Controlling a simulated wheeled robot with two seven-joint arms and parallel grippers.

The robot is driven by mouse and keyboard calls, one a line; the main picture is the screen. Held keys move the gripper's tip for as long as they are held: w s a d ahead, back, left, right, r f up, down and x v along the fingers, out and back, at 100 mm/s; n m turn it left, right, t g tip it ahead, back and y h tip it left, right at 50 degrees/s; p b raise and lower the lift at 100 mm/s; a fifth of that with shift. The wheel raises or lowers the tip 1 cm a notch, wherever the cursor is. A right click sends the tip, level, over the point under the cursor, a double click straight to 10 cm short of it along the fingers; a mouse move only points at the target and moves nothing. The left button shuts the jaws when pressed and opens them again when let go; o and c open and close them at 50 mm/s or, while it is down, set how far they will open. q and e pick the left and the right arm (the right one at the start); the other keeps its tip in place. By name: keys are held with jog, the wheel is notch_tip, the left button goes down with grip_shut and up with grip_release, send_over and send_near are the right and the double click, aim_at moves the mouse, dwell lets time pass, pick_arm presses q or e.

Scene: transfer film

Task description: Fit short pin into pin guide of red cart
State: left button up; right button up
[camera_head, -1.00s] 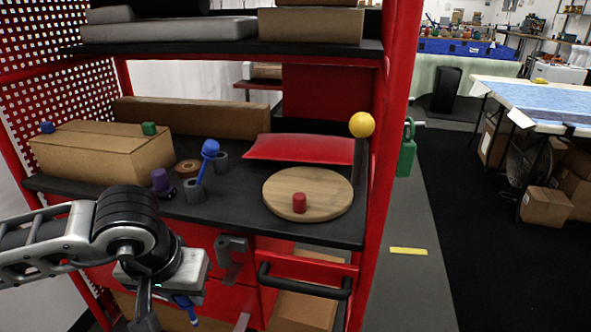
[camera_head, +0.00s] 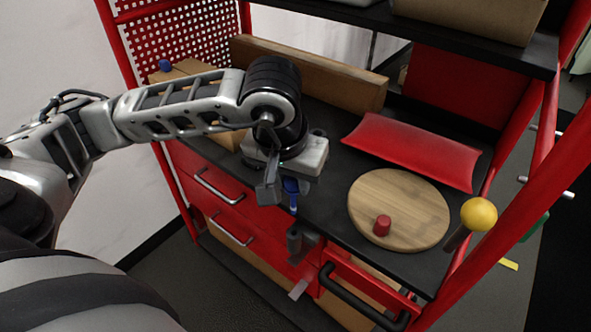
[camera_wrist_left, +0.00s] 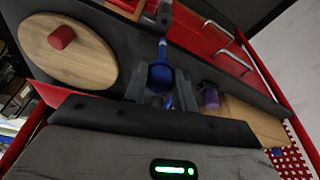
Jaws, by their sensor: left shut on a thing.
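A blue short pin (camera_head: 291,187) with a round ball head is held in my left gripper (camera_head: 279,186), its shaft pointing down. In the left wrist view, the jaws (camera_wrist_left: 161,88) are shut around the ball head (camera_wrist_left: 162,76), and the shaft points toward the grey pin guide (camera_wrist_left: 163,12). The guide (camera_head: 296,243) is a grey bracket on the front of the red cart (camera_head: 262,228). The pin tip is above the guide and appears apart from it. My left wrist hides part of the shelf behind. My right gripper is not in view.
A round wooden board (camera_head: 398,212) with a red cylinder (camera_head: 382,225) is on the black shelf. A yellow ball (camera_head: 478,214) is at the right post. A black handle (camera_head: 362,299) sticks out in front. A purple piece (camera_wrist_left: 210,97) is near the jaws.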

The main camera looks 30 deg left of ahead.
aim_at(292, 202)
pick_arm(q)
jog(key=shift+f+b, duration=0.25)
jog(key=shift+b, duration=0.4)
jog(key=shift+f+b, duration=0.35)
jog(key=shift+f, duration=0.05)
notch_tip(292, 202, down, 3)
jog(key=b, duration=0.3)
jog(key=shift+r, duration=0.2)
jog(key=shift+f+b, duration=0.8)
jog(key=shift+b, duration=0.1)
jog(key=shift+f, duration=0.15)
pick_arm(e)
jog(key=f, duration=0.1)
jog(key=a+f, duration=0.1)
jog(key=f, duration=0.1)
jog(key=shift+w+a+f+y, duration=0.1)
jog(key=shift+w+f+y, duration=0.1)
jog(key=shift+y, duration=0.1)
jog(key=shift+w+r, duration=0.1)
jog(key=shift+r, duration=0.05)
pick_arm(q)
jog(key=shift+b, duration=0.35)
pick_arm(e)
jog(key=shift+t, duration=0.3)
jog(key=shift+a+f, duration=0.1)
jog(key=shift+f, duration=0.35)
